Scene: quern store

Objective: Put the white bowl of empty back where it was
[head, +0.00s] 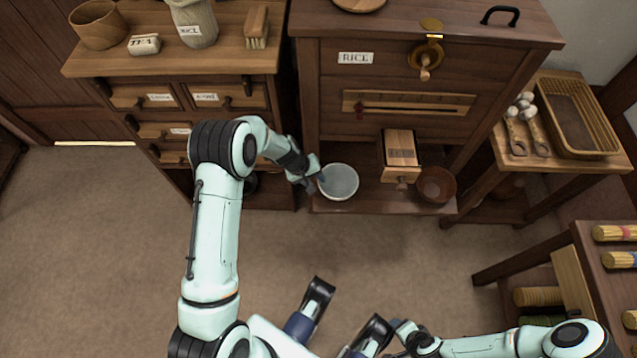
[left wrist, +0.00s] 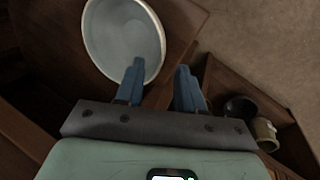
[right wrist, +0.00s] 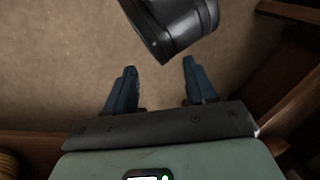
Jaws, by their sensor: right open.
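The white bowl (head: 339,182) sits upright on the low ledge at the foot of the rice cabinet, and its pale inside looks empty. It also shows in the left wrist view (left wrist: 118,40). My left gripper (head: 316,181) is at the bowl's left rim. In the left wrist view its fingers (left wrist: 160,80) are apart, one over the bowl and the other outside the rim; I cannot tell whether either touches it. My right gripper (right wrist: 160,75) is open and empty above the floor, away from the bowl.
A drawer chest (head: 170,62) stands left. A side table (head: 500,150) with a basket (head: 575,115) stands right. The floor (head: 100,240) at left is clear.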

